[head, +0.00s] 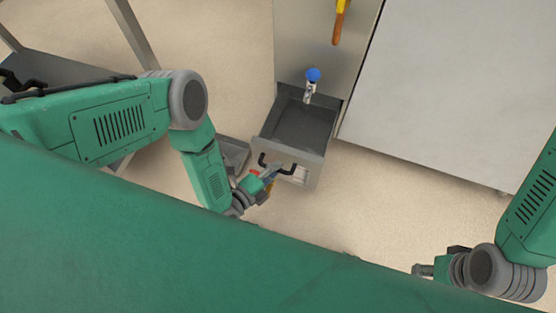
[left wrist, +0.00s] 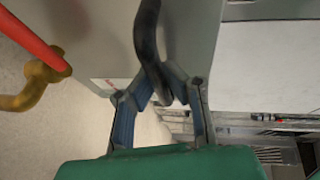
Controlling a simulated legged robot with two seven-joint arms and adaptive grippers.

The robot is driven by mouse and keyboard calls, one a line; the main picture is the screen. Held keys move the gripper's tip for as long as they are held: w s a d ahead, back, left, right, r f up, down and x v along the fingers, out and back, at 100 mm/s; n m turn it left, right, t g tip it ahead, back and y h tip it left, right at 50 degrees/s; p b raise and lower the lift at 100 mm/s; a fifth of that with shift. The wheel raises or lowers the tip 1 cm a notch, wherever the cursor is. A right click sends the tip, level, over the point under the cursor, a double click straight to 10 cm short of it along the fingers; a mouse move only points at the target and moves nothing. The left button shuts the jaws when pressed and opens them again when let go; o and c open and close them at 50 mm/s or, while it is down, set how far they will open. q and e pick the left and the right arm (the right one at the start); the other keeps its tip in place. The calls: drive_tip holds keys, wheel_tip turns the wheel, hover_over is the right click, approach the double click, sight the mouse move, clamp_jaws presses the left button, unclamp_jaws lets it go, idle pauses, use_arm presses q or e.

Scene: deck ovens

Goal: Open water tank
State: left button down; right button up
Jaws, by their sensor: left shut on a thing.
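The water tank (head: 301,128) is a grey metal drawer-like box with a dark inside, standing out from a steel cabinet. A black bar handle (head: 289,168) is on its front, and it also shows in the left wrist view (left wrist: 147,35). My left gripper (head: 272,172) is at the handle, and its fingers (left wrist: 160,90) are shut around the bar in the left wrist view. A tap with a blue knob (head: 313,75) sits above the tank's back end. My right gripper (head: 423,270) is at the lower right, away from the tank; its fingers are too unclear to judge.
A large pale panel (head: 450,80) stands right of the tank. An orange handle (head: 341,20) hangs above the tap. A red pipe with a brass fitting (left wrist: 45,75) is close to the left gripper in the left wrist view.

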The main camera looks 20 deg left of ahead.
use_arm(q)
drive_tip(key=shift+f, duration=0.1)
drive_tip(key=c, duration=1.6)
unclamp_jaws()
drive_tip(key=shift+o, duration=0.2)
drive_tip(key=v, duration=1.2)
drive_tip(key=shift+w, duration=0.15)
